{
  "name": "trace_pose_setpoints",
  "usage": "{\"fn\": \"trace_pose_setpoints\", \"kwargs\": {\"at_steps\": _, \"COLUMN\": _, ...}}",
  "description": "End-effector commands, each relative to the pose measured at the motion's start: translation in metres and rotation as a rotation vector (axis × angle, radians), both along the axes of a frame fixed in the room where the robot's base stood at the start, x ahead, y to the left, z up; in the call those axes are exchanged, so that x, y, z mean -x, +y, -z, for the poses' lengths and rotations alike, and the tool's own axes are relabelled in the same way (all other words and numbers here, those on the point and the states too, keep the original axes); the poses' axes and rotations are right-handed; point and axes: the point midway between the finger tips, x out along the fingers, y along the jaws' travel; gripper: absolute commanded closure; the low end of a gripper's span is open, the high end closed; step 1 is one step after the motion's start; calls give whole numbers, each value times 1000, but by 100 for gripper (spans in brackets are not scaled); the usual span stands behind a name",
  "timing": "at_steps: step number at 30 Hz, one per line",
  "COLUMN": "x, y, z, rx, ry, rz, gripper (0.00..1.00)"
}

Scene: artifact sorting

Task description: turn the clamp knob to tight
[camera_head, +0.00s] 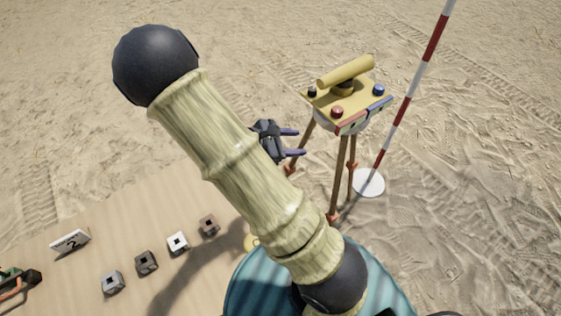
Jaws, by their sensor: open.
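A yellow surveying instrument (345,80) with a tube on top sits on a wooden tripod (340,175) right of the centre. Its plate carries a red knob (337,111), a blue knob (379,90) and a black knob (312,92). I cannot tell which of these, if any, is the clamp knob or how it is turned. My gripper (301,142) is open and empty, its two dark fingers apart and pointing right. In the picture it lies left of and below the instrument's plate, close to the tripod's left leg. My arm hides part of the gripper's wrist.
A red and white pole (420,80) with a white disc foot (369,183) stands right of the tripod. A wooden table (75,281) at the lower left holds several small holed blocks and a card (69,241) marked 2. Open sand lies behind and to the right.

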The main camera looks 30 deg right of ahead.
Motion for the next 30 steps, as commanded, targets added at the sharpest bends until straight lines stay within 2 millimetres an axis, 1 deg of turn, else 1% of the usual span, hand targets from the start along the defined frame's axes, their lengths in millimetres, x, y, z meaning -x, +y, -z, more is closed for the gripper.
{"fn": "trace_pose_setpoints", "kwargs": {"at_steps": 1, "x": 6, "y": 1, "z": -2, "rx": -40, "ry": -23, "rz": 38, "gripper": 55}}
{"fn": "trace_pose_setpoints", "kwargs": {"at_steps": 6, "x": 26, "y": 10, "z": -1, "rx": -172, "ry": -95, "rz": 160, "gripper": 55}}
{"fn": "trace_pose_setpoints", "kwargs": {"at_steps": 15, "x": 50, "y": 34, "z": -7, "rx": -389, "ry": -236, "rz": 363, "gripper": 55}}
{"fn": "trace_pose_setpoints", "kwargs": {"at_steps": 24, "x": 62, "y": 61, "z": -19, "rx": -580, "ry": -387, "rz": 543, "gripper": 55}}
{"fn": "trace_pose_setpoints", "kwargs": {"at_steps": 30, "x": 65, "y": 70, "z": -24, "rx": -635, "ry": -434, "rz": 596, "gripper": 55}}
